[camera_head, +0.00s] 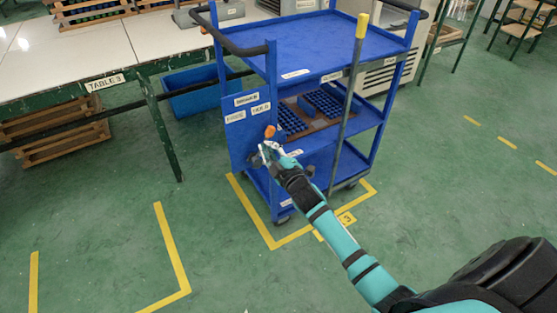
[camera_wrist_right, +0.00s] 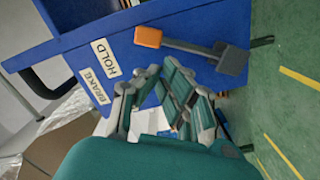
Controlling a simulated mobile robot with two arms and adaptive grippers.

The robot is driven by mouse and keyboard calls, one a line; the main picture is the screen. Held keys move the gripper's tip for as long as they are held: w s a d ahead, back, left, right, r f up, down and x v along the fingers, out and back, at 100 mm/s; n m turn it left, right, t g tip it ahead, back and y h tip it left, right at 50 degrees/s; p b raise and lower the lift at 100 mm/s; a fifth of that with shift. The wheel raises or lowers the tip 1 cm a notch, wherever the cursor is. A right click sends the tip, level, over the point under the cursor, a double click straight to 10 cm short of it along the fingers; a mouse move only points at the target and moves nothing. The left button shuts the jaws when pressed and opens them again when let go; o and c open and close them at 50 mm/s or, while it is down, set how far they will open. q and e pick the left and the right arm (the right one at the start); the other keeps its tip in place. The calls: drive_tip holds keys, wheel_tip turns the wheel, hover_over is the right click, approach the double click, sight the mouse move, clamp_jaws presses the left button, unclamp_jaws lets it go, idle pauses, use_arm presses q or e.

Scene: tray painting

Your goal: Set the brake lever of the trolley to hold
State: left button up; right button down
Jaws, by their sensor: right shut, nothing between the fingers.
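The blue trolley (camera_head: 318,30) stands upright on the green floor. Its side panel (camera_head: 238,142) carries the labels BRAKE (camera_head: 246,99), FREE (camera_head: 235,117) and HOLD (camera_head: 261,109). The brake lever has an orange knob (camera_head: 270,131). In the right wrist view the lever (camera_wrist_right: 195,48) shows a grey bar and dark pivot block, with its knob on the side of the HOLD label (camera_wrist_right: 105,57). The FREE label is out of sight there. My right gripper (camera_head: 267,148) is shut and empty beside the lever; its fingertips (camera_wrist_right: 160,69) look apart from the knob. My left gripper is not in view.
Blue gridded trays (camera_head: 323,102) lie on the trolley's middle shelf. A pole with a yellow top (camera_head: 361,26) stands against its front. Table 3 (camera_head: 60,55) and a blue bin (camera_head: 200,95) are to the left. The floor at front left is clear.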

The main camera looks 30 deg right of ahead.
drive_tip(key=s, duration=0.8)
drive_tip(key=shift+r, duration=0.1)
